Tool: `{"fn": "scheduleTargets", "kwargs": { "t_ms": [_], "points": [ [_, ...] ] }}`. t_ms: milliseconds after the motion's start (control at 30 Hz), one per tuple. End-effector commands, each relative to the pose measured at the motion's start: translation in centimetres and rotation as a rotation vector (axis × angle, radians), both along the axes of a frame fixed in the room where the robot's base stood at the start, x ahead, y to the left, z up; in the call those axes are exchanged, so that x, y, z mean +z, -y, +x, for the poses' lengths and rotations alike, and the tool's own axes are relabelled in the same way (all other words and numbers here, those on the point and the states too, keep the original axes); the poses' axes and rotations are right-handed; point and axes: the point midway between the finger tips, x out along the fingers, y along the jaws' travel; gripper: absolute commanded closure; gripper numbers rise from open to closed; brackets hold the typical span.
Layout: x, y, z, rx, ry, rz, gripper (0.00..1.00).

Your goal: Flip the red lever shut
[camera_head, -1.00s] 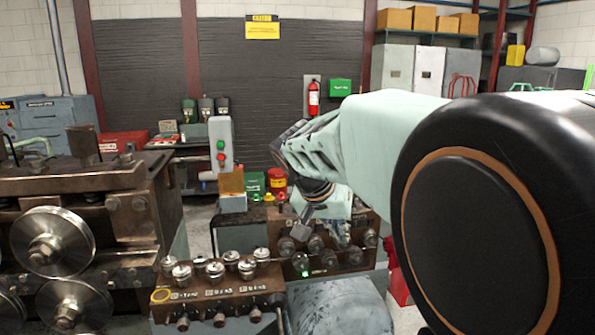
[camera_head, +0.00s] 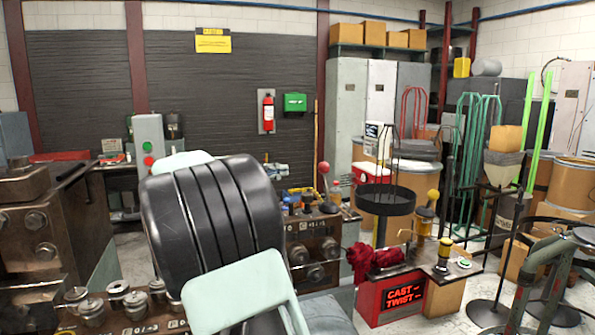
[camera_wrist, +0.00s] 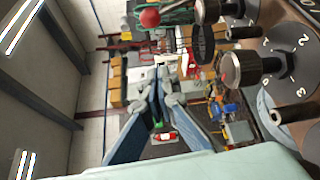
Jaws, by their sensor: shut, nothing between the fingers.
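The red lever (camera_head: 323,168) has a red ball on a thin metal stem. In the head view it stands upright, leaning slightly left, on top of the brown machine block just right of my arm. Its red ball also shows in the wrist view (camera_wrist: 150,17), near the top edge, with the stem running right. My gripper (camera_wrist: 165,85) is shut and empty in the wrist view, its blue-grey fingers meeting in mid-picture. It appears apart from the lever. In the head view my arm hides the gripper.
A dial with numbers (camera_wrist: 290,50) and a dark metal knob (camera_wrist: 238,70) are close on the right in the wrist view.

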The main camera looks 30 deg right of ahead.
Motion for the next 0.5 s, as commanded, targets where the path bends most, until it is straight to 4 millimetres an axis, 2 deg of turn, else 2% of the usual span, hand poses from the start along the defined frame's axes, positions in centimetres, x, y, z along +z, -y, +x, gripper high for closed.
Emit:
{"fn": "scheduleTargets", "kwargs": {
  "t_ms": [333, 500],
  "points": [
    [-0.1, 0.1, 0.1, 0.000, -0.001, 0.001, 1.00],
    [-0.2, 1.7, 0.5, -0.003, -0.002, 0.000, 1.00]
  ]
}}
